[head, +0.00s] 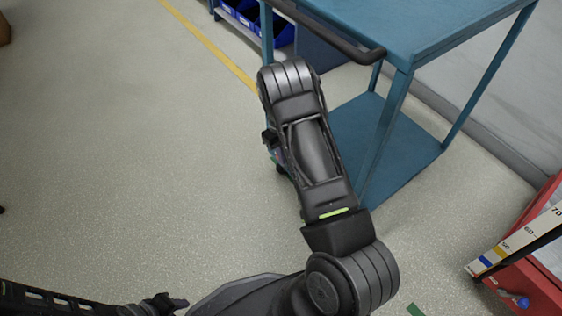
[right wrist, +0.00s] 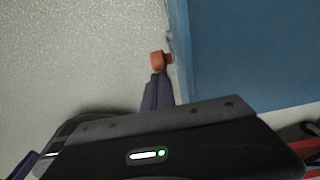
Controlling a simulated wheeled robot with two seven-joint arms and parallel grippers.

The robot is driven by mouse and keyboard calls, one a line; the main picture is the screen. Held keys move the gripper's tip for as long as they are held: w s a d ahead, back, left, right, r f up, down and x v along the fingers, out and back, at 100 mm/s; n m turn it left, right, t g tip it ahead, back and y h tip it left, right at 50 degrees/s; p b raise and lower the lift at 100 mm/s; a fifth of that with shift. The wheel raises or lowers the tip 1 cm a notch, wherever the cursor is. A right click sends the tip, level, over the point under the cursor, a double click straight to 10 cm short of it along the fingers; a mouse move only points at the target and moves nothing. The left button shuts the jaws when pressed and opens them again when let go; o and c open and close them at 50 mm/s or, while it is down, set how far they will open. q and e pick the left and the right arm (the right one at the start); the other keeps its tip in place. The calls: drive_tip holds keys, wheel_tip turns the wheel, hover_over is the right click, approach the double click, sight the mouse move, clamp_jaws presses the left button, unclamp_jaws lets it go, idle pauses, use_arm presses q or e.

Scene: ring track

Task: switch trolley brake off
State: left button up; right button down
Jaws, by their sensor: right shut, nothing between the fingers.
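The blue trolley (head: 385,140) stands at the upper right in the head view, with a lower shelf and a dark push handle (head: 335,38). In the right wrist view an orange brake tab (right wrist: 160,60) sticks out beside the trolley's blue edge (right wrist: 240,50). My right gripper (right wrist: 157,84) is shut and empty, its tip right at the orange tab; I cannot tell whether they touch. In the head view my right arm largely hides that gripper and the trolley's near corner. A dark part of my left arm, possibly its gripper (head: 160,304), shows at the lower left; its jaws are unclear.
A rack with blue bins (head: 275,30) stands at the top. A red unit (head: 530,275) with a numbered scale is at the lower right. A grey wall runs behind the trolley. The floor (head: 120,160) on the left is clear, with a yellow line.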

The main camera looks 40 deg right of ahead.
drive_tip(key=shift+w, duration=0.3)
drive_tip(key=r+p, duration=0.1)
drive_tip(key=r, duration=0.4)
drive_tip(key=w+r+p, duration=0.1)
drive_tip(key=r, duration=0.2)
drive_tip(key=shift+p, duration=0.35)
